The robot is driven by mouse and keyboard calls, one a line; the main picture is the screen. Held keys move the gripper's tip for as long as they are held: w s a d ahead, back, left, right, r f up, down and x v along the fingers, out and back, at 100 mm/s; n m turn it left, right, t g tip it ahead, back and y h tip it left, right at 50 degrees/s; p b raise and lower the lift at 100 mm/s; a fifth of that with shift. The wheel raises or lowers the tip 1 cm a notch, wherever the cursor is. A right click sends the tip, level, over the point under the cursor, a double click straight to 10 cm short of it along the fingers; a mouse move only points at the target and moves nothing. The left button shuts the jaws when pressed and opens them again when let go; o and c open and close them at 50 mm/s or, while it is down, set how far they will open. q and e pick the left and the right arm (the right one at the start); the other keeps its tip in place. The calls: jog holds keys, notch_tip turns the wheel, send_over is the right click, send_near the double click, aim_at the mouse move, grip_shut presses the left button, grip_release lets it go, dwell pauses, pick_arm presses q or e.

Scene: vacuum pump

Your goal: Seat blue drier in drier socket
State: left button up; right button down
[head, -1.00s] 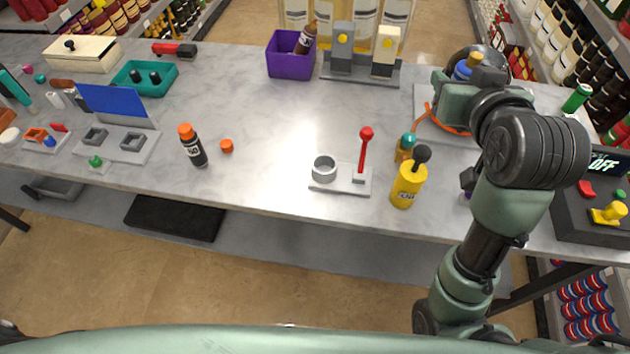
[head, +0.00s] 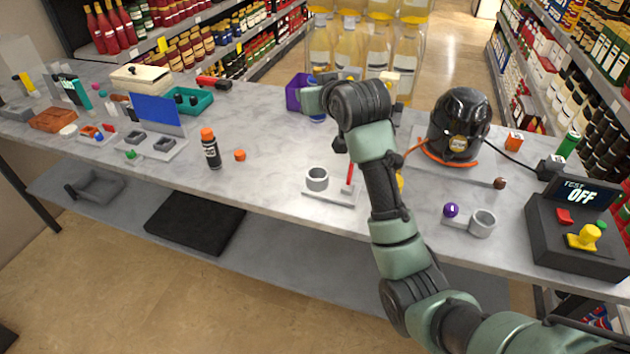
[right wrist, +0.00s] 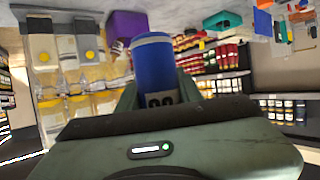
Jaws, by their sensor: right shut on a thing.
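My right gripper (head: 314,100) is over the back middle of the table, beside the purple bin. In the right wrist view it is shut on the blue drier (right wrist: 154,66), a blue cylinder with a pale rim and dark markings. In the head view, my gripper mostly hides the drier, with some blue showing below (head: 317,118). Two grey ring sockets stand on the table: one on a plate with a red lever (head: 317,179), one beside a purple ball (head: 482,223). I cannot tell which is the drier socket. My left gripper is not in view.
The purple bin (head: 294,92) is close to my right gripper; grey and cream stands with yellow dots (right wrist: 44,55) are near it. A black pump (head: 460,122) stands right. A dark-and-orange bottle (head: 211,150) stands left. A control box (head: 575,240) is at far right.

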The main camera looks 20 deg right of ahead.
jog(key=f, duration=1.4)
jog(key=shift+s+p, duration=0.25)
jog(key=shift+p, duration=0.1)
jog(key=shift+f, duration=0.6)
notch_tip(320, 180, down, 4)
jog(key=shift+r, duration=0.2)
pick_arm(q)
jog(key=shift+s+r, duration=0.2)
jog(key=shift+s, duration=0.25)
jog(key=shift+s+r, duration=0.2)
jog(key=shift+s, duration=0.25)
pick_arm(e)
jog(key=shift+f, duration=0.15)
jog(key=shift+f, duration=0.15)
jog(key=c, duration=0.9)
grip_release()
jog(key=shift+c, duration=0.2)
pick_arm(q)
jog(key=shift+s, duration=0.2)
